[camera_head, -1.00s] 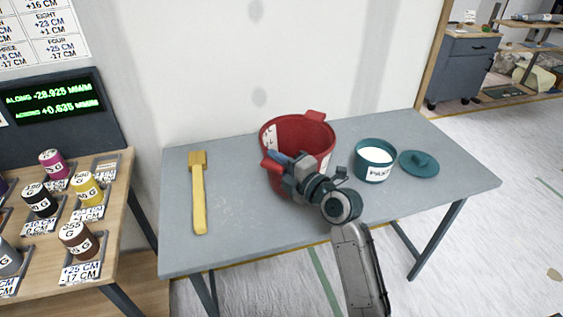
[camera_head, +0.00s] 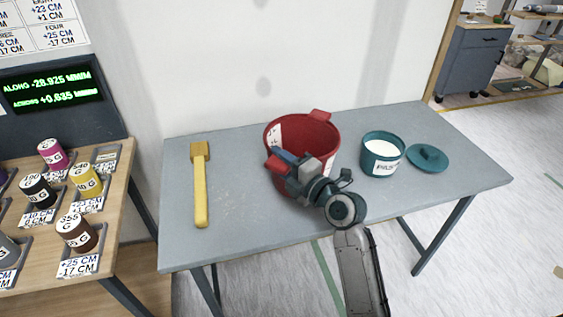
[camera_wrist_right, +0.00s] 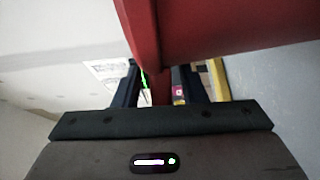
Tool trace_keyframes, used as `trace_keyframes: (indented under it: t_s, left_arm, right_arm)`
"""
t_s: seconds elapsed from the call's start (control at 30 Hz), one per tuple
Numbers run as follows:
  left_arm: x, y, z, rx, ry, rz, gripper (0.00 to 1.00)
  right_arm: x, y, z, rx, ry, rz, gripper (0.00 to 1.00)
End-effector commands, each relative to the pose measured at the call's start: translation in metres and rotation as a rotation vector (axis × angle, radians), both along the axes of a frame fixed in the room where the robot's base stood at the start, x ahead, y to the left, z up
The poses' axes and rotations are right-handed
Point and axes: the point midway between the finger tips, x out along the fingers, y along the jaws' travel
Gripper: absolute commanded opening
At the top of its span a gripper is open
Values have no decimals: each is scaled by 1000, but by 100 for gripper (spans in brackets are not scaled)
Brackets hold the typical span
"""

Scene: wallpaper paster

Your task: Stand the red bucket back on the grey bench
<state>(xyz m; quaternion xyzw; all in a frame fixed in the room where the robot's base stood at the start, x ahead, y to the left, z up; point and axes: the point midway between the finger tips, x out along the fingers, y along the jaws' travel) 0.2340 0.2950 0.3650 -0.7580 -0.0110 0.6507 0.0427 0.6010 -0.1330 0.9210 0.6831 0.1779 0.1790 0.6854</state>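The red bucket (camera_head: 318,145) is upright over the middle of the grey bench (camera_head: 240,215). It appears to rest on the bench, but its base is largely hidden behind my right arm. My right gripper (camera_head: 275,167) is at the bucket's near left side, by its red side lug. In the right wrist view the bucket's wall (camera_wrist_right: 230,25) fills the top. A dark red part stands between the two fingers of the gripper (camera_wrist_right: 158,75), with narrow gaps showing on both sides, so the fingers look apart around it. My left gripper is out of view.

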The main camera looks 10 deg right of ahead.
Motion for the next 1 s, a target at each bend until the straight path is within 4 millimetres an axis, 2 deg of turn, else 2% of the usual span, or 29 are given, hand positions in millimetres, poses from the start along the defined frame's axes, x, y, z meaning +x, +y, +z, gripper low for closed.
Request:
trace_keyframes:
  t_s: [0.33, 0.37, 0.4, 0.8, 1.0]
  left_arm:
    - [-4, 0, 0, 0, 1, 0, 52]
    - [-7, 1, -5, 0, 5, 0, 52]
    - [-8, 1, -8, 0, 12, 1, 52]
    - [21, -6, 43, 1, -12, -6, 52]
    - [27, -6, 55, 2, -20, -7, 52]
  right_arm:
    - [0, 0, 2, 0, 0, 0, 38]
    - [-1, -1, 2, -1, 0, 0, 38]
    - [-7, -5, -1, -3, 1, -1, 38]
    - [-80, -45, -1, -7, 1, 1, 38]
    - [-98, -55, 0, -4, 0, -1, 38]
